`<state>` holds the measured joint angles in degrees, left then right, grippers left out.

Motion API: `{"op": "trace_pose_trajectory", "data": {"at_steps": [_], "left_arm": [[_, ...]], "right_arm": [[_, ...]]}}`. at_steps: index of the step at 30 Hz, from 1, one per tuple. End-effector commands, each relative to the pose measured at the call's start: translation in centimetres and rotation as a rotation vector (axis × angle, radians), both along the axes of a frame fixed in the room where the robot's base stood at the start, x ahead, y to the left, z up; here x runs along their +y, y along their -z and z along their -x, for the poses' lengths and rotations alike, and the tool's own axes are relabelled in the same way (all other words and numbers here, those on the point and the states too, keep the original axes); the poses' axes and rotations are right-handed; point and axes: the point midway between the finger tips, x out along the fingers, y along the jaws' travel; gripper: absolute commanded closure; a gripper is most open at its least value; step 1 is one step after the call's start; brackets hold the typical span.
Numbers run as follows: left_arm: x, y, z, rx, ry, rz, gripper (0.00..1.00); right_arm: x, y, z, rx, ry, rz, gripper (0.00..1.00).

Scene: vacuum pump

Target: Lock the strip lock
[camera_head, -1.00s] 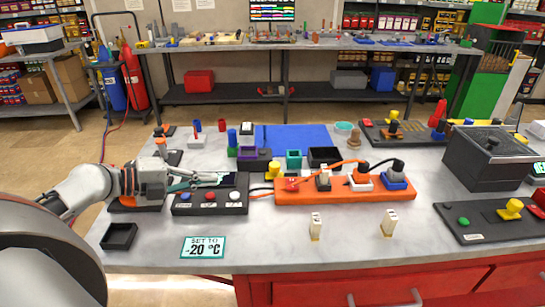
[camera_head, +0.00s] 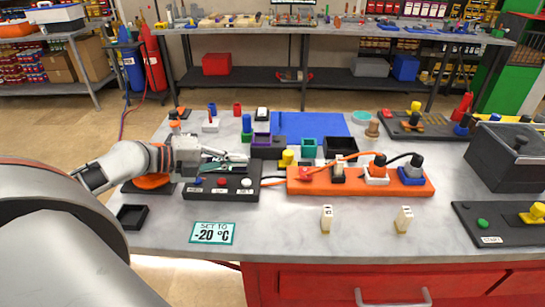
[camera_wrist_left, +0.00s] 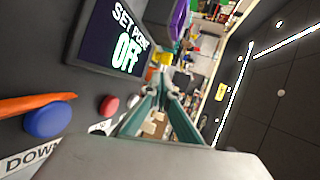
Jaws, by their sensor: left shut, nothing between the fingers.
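The orange power strip (camera_head: 350,187) lies across the middle of the table in the head view. A red part (camera_head: 304,173) sits at its left end, and several plugs stand in it. I cannot tell for sure which part is the strip lock. My left gripper (camera_head: 246,158) is left of the strip, above the black control panel (camera_head: 190,192). Its teal fingers are shut and empty, apart from the strip. In the left wrist view the shut fingertips (camera_wrist_left: 172,86) show beside the panel's "SET POINT OFF" display (camera_wrist_left: 118,42). My right gripper is out of view.
The panel has blue, red (camera_head: 222,182) and white buttons. A yellow knob (camera_head: 287,158) and coloured bins (camera_head: 309,147) stand behind the strip. A black box (camera_head: 500,158) stands at right.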

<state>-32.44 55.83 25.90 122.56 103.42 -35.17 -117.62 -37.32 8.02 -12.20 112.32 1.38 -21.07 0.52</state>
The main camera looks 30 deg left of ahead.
Motion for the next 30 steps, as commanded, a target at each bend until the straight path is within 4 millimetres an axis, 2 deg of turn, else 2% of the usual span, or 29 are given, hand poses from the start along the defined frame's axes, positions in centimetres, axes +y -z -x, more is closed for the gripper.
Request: {"op": "trace_pose_trajectory", "data": {"at_steps": [3,21,30], "left_arm": [[-0.8,0.4,-1.4,-0.004,0.001,-0.002,1.00],[-4.0,1.9,-6.7,-0.005,-0.002,0.003,1.00],[-5.2,2.2,-8.6,-0.001,-0.001,0.002,1.00]], "right_arm": [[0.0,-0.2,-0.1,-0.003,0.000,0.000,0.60],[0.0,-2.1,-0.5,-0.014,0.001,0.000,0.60],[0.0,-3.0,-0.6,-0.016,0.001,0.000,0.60]]}}
